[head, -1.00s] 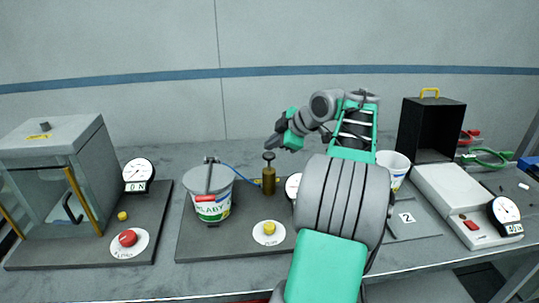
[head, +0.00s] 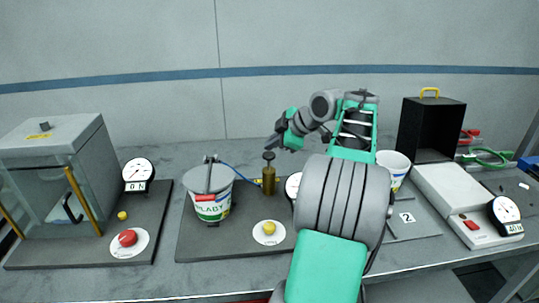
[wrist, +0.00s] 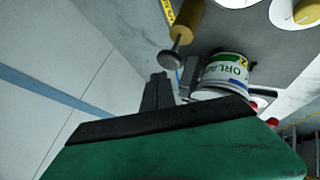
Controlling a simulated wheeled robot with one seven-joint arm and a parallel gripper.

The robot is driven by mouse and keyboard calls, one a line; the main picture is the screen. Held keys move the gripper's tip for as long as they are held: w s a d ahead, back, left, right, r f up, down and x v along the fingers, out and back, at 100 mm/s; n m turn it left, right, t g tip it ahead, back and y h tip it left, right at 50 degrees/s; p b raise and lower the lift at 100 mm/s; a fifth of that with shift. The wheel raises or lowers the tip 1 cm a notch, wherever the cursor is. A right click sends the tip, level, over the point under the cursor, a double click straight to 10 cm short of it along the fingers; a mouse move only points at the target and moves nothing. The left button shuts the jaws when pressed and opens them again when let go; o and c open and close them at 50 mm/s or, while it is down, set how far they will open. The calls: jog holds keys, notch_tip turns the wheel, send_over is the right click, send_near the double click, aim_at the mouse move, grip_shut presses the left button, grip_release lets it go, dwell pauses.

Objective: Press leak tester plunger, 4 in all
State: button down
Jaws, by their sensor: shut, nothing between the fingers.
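The leak tester is a dark base plate (head: 195,246) with a brass pump cylinder (head: 269,181) standing on it. Its plunger, with a dark round knob (head: 269,156), sticks up out of the cylinder. The plunger knob also shows in the wrist view (wrist: 170,60), apart from the fingertips. My gripper (head: 271,143) is shut and empty, just above the knob in the head view. Its dark fingers also show in the wrist view (wrist: 158,88). A white labelled tub (head: 210,196) stands clamped on the plate to the left of the pump.
A yellow button (head: 269,228) sits at the plate's front. A dial (head: 293,186) is partly hidden by my arm. A chamber with a red button (head: 128,238) is left. A white cup (head: 394,168), black box (head: 432,130) and scale-like device (head: 465,205) are right.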

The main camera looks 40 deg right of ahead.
aim_at(272, 156)
jog(key=shift+f, duration=0.4)
jog(key=shift+f+b, duration=1.95)
dwell(1.3)
jog(key=shift+r+p, duration=1.95)
jog(key=shift+r, duration=0.4)
jog(key=shift+r+p, duration=2.1)
jog(key=shift+r, duration=0.45)
